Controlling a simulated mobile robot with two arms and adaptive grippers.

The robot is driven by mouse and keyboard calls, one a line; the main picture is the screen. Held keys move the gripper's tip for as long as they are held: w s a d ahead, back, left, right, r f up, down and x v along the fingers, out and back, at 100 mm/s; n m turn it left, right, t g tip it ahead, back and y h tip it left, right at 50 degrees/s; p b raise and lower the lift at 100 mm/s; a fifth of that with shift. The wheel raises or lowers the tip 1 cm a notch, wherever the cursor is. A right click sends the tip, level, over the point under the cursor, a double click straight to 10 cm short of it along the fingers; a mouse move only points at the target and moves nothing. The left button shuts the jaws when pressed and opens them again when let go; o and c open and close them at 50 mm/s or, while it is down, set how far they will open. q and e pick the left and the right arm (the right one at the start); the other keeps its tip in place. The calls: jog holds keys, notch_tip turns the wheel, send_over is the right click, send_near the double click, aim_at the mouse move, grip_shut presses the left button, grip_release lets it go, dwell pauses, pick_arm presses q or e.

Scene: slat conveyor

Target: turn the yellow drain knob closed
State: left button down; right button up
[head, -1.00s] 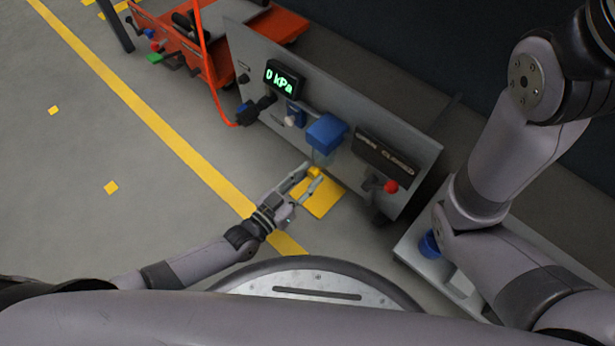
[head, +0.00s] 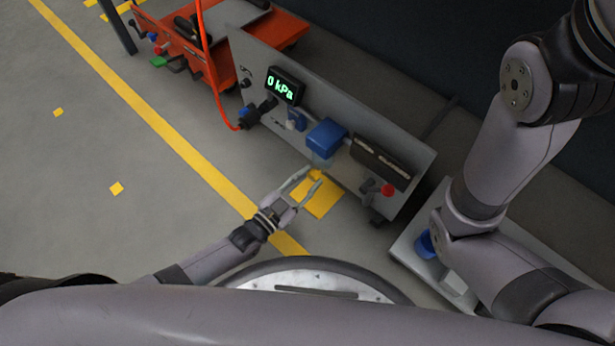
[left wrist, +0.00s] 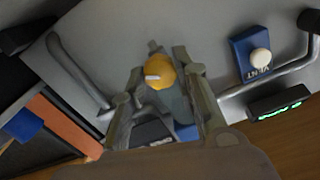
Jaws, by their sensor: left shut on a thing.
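The yellow drain knob (head: 315,174) sits low on the grey panel, below the blue box (head: 326,137). In the left wrist view the round knob (left wrist: 160,72) carries a white mark on its left side. My left gripper (head: 308,178) reaches it from the front, with one finger on each side, shut on the knob. Its fingers also flank the knob in the left wrist view. My right gripper is out of the head view; only my right arm shows at the right.
The panel (head: 245,60) carries a display (head: 284,86) reading 0 kPa, a red-knobbed lever (head: 388,190) and a blue VENT plate (left wrist: 247,52) with a white button. An orange cart (head: 185,55) and red hose (head: 204,60) stand behind. Floor at left is mostly clear.

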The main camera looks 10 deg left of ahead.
pick_arm(q)
jog(key=c, duration=1.2)
grip_release()
jog(key=shift+c, duration=0.2)
jog(key=v, duration=1.2)
